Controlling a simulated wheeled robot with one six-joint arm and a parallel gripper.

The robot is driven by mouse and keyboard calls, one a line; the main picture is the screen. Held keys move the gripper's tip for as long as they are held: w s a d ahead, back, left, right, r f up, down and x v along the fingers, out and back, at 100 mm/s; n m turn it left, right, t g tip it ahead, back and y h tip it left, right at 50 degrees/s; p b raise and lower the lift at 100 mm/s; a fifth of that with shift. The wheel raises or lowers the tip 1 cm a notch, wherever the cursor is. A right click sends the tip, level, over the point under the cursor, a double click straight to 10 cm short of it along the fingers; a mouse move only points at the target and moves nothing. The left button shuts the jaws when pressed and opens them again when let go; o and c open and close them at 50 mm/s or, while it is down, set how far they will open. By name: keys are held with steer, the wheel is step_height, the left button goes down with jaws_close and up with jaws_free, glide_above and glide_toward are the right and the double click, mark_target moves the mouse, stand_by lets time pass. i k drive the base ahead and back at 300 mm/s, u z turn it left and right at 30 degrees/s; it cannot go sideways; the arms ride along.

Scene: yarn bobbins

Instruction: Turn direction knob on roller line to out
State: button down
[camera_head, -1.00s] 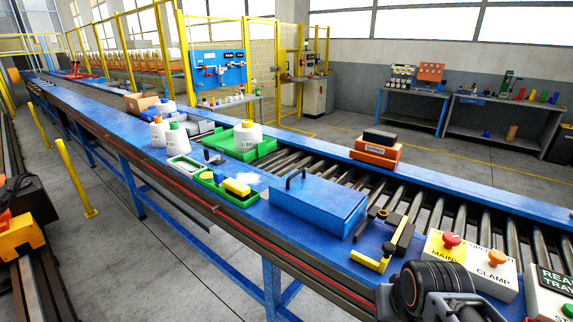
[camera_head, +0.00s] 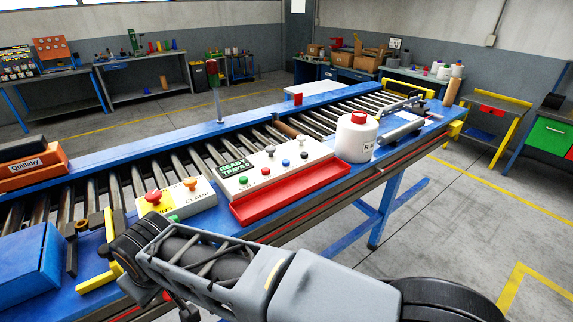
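The roller line (camera_head: 290,125) runs across the view, with blue side rails. A white control panel (camera_head: 318,152) stands on its near rail, with a "READY TRAYS" sign (camera_head: 232,168), a green start button (camera_head: 243,180), and several small grey, blue, red and black controls. One grey knob (camera_head: 270,150) stands at its back and another (camera_head: 302,139) is further right. The labels are too small to tell which is the direction knob or where it points.
A second panel (camera_head: 205,195) left of it has a red and an orange button. A red tray (camera_head: 262,210) lies in front of the white panel. A blue box (camera_head: 22,275) sits at left.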

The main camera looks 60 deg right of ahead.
mark_target(270, 149)
steer(key=z, duration=1.95)
steer(key=k, duration=1.2)
steer(key=z, duration=0.65)
steer(key=i, duration=1.15)
steer(key=u, duration=0.35)
